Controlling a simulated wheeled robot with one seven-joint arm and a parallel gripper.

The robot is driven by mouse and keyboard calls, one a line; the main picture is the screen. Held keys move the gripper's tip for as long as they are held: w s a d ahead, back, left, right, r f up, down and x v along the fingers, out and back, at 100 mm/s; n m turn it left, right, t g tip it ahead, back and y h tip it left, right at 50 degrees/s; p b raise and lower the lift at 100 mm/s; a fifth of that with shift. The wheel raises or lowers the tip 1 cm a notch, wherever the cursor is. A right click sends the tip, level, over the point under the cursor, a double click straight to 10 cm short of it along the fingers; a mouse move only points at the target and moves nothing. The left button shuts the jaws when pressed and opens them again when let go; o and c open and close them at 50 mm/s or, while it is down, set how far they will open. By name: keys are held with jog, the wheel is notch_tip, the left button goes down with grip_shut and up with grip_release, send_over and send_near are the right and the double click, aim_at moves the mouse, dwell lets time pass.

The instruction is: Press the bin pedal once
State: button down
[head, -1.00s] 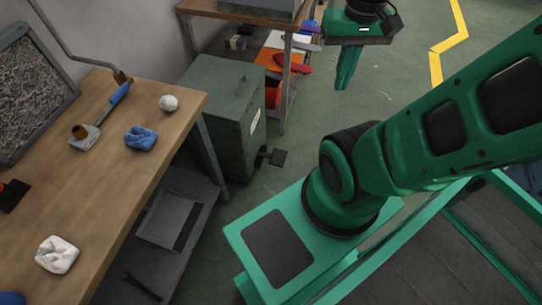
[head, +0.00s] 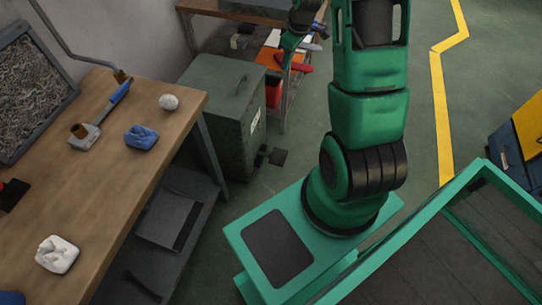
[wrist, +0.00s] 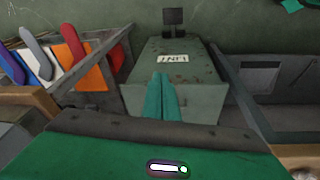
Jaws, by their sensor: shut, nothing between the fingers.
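The bin is a worn grey-green metal box (head: 215,128) on the floor, between the workbench and a shelf unit. It also shows in the wrist view (wrist: 205,62), with a white label reading LINT (wrist: 172,60). Its pedal (head: 278,157) is a small black plate sticking out low on the right side. In the wrist view the pedal (wrist: 172,16) shows at the top, beyond the bin. My gripper (head: 285,62) is above the shelf unit's end, behind the pedal in the head view. Its green fingers (wrist: 161,97) are together and empty, apart from the pedal.
The workbench (head: 95,195) at left holds a white ball, cloth bundles and a brush. The shelf unit (head: 235,12) behind the bin holds orange, red and blue items. Green floor (head: 305,140) is open right of the pedal. A green-framed platform stands at lower right.

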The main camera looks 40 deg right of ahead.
jog(key=w+d+f+n+t+y, duration=0.1)
jog(key=w+f+n, duration=0.35)
jog(key=f, duration=0.85)
jog(key=n+t+y, duration=0.1)
jog(key=n+t, duration=0.3)
send_over(272, 155)
notch_tip(272, 155, down, 36)
jog(key=shift+w+a, duration=0.15)
jog(key=shift+w, duration=0.05)
jog(key=shift+m, duration=0.25)
jog(key=shift+s+d+f, duration=0.15)
jog(key=shift+f, duration=2)
jog(key=shift+s+d+f, duration=0.1)
jog(key=shift+s+f, duration=0.05)
jog(key=shift+f, duration=1.95)
